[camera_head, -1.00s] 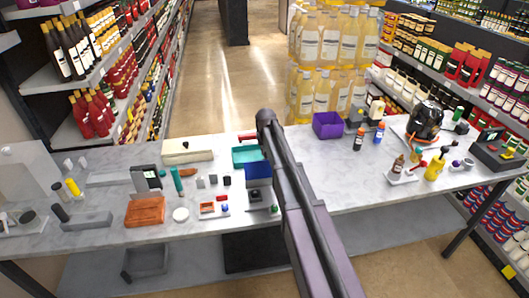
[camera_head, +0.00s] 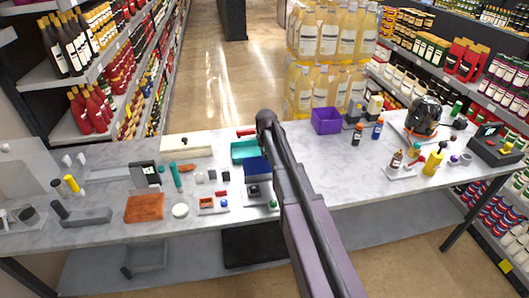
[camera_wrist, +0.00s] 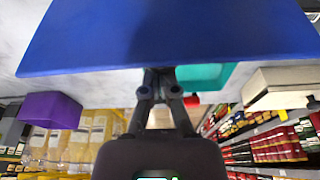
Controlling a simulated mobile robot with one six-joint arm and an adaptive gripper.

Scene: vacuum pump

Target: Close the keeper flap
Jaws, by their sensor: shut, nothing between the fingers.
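A flat blue panel (camera_head: 257,166) stands over a small grey device (camera_head: 262,203) on the table, just left of my arm in the head view. It looks like the flap, but I cannot tell its hinge. The blue panel (camera_wrist: 170,35) fills the upper part of the wrist view. My gripper (camera_wrist: 160,80) is shut and empty, its fingers reaching up to the panel's lower edge. The fingertips are partly hidden, so contact is unclear. My gripper is not visible in the head view.
A teal tray (camera_head: 244,150) is behind the panel, with a cream box (camera_head: 187,146) to the left. A purple bin (camera_head: 326,121) stands right of my arm.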

